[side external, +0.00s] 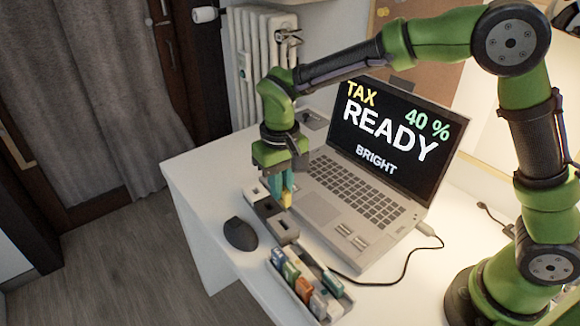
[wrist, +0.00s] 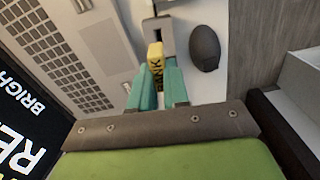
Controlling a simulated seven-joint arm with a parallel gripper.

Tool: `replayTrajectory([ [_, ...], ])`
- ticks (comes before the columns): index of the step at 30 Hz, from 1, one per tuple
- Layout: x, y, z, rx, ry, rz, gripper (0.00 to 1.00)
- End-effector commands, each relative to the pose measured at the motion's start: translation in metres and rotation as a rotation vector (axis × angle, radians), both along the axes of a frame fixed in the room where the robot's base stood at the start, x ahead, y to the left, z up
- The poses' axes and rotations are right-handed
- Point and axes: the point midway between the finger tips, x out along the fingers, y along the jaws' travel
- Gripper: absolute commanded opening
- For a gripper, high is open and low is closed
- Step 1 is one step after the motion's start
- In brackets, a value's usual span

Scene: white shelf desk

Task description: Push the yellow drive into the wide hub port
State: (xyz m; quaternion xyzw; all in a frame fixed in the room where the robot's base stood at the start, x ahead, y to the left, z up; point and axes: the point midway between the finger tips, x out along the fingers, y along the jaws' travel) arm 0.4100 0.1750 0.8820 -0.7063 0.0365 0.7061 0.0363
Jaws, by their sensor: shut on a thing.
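My gripper (side external: 283,186) has teal fingers and is shut on the yellow drive (side external: 287,199). In the wrist view the yellow drive (wrist: 156,58) sits between the fingertips (wrist: 158,82), with dark lettering on its side. The grey hub (side external: 265,212) lies on the desk beside the laptop, with dark port openings on raised blocks. The drive is above or at the hub's middle; I cannot tell whether its tip touches. In the wrist view, a hub block with a dark port (wrist: 158,30) shows just beyond the drive. The fingers hide part of the hub.
A laptop (side external: 345,205) with a lit screen stands right of the hub. A dark mouse (side external: 240,234) lies on the left, close to the hub. A tray (side external: 308,288) of several coloured drives is in front. A black cable (side external: 400,275) runs along the desk (side external: 205,205).

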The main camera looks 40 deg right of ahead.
Motion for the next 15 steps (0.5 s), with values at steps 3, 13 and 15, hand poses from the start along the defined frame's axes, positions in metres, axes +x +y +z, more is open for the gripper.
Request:
replayTrajectory([
  [3,-0.001,0.000,-0.013,-0.001,0.003,0.000,0.00],
  [13,0.000,0.000,-0.035,0.000,0.000,0.000,0.00],
  [15,0.000,0.000,-0.036,0.000,0.000,0.000,0.00],
])
